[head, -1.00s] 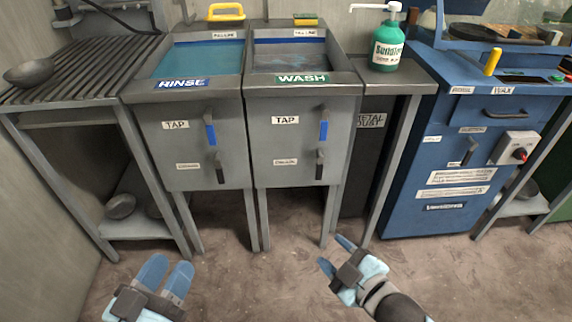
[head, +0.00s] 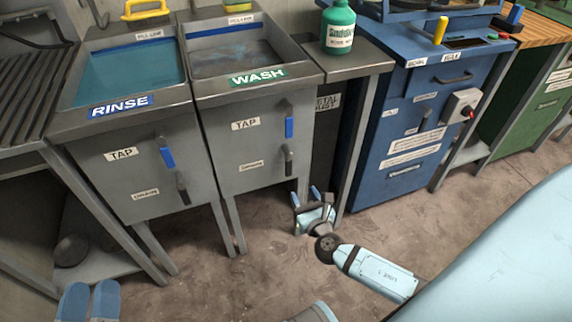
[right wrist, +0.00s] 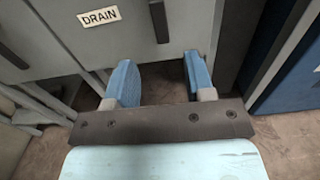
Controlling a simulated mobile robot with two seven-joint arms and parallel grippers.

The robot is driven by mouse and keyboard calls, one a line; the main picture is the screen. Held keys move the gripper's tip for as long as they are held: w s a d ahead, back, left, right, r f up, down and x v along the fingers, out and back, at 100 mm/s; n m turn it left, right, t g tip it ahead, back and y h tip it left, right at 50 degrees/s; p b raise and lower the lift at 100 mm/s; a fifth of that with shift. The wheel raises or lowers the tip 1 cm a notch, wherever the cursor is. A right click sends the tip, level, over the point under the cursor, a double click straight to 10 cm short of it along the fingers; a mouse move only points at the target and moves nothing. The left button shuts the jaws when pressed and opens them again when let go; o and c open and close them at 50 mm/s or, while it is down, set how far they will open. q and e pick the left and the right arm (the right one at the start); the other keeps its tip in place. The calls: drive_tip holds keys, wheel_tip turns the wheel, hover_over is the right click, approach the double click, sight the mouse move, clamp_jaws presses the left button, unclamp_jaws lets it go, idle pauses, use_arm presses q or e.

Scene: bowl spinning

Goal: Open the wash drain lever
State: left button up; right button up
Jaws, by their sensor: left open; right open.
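The wash drain lever (head: 288,161) is a dark handle hanging down on the lower front of the grey wash basin (head: 228,165), beside a small label. In the right wrist view the lever (right wrist: 159,22) stands upright beyond the fingertips, right of the "DRAIN" label (right wrist: 100,17). My right gripper (head: 307,193) is open, below and in front of the lever, apart from it. Its blue fingers (right wrist: 160,65) are spread with nothing between them. My left gripper (head: 91,288) is open and empty at the bottom left, its lower part cut off by the frame edge.
The blue-handled wash tap lever (head: 289,122) is above the drain lever. The rinse basin (head: 130,160) with its own drain lever (head: 182,188) stands to the left. A metal side table (head: 345,68) and blue wax cabinet (head: 425,120) stand to the right. The floor in front is clear.

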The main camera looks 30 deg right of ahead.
sight(289, 168)
drive_tip(key=b+x, duration=0.1)
drive_tip(key=x, duration=1)
drive_tip(key=shift+b, duration=0.35)
use_arm(q)
drive_tip(key=shift+w+f+g, duration=0.2)
drive_tip(key=shift+f+g, duration=0.3)
drive_tip(key=shift+f, duration=0.75)
use_arm(e)
drive_tip(key=shift+w, duration=0.5)
clamp_jaws()
use_arm(q)
drive_tip(key=shift+s+f, duration=0.1)
drive_tip(key=shift+f, duration=0.15)
